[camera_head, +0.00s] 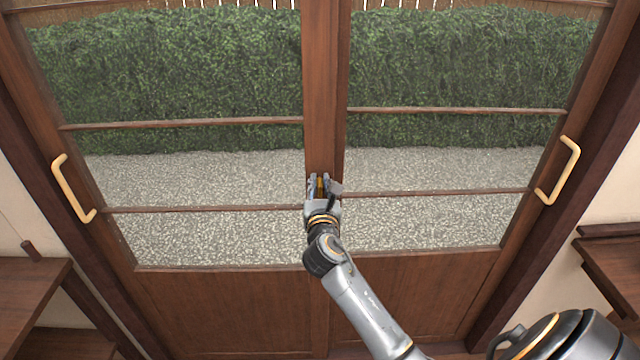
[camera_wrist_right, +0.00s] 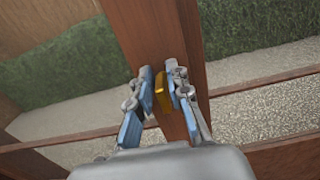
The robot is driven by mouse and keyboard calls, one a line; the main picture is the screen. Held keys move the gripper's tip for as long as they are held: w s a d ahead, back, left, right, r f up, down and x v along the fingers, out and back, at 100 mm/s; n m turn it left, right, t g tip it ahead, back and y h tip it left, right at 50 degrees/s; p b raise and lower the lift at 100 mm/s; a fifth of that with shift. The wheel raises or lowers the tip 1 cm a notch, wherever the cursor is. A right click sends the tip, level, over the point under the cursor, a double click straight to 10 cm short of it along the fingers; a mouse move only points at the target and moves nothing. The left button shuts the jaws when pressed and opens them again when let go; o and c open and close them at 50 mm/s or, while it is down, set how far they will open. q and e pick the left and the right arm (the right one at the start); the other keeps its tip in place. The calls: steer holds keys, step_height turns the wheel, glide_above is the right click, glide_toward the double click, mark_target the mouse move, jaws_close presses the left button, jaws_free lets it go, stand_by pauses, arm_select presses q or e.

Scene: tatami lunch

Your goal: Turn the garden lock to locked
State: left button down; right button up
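The garden lock shows as a small golden tab (camera_wrist_right: 161,92) on the wooden centre stile of the glazed doors in the right wrist view. It also shows as a golden spot (camera_head: 320,187) in the head view. Its long side runs roughly along the stile. My right gripper (camera_head: 320,180) is at the stile, its fingers on either side of the tab. In the wrist view the blue pads of my right gripper (camera_wrist_right: 162,82) sit close against both sides of the tab, with no clear gap. My left gripper is not in view.
Two glazed wooden doors meet at the centre stile (camera_head: 325,80). A pale handle stands on the left door (camera_head: 70,188) and another on the right door (camera_head: 560,170). Wooden shelves flank the doors at left (camera_head: 30,285) and right (camera_head: 610,255). Gravel and a hedge lie beyond.

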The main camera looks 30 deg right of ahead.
jaws_close()
steer(key=shift+m, duration=0.4)
steer(key=m, duration=0.2)
steer(key=shift+s+d+m, duration=0.15)
steer(key=shift+d+m, duration=0.05)
steer(key=shift+m, duration=0.2)
steer(key=m+b, duration=0.1)
steer(key=m, duration=0.3)
steer(key=f+m+b, duration=0.1)
steer(key=m, duration=0.4)
steer(key=m+b, duration=0.1)
steer(key=m, duration=0.4)
steer(key=shift+s+d+f, duration=0.25)
steer(key=shift+d, duration=0.1)
steer(key=shift+m, duration=0.3)
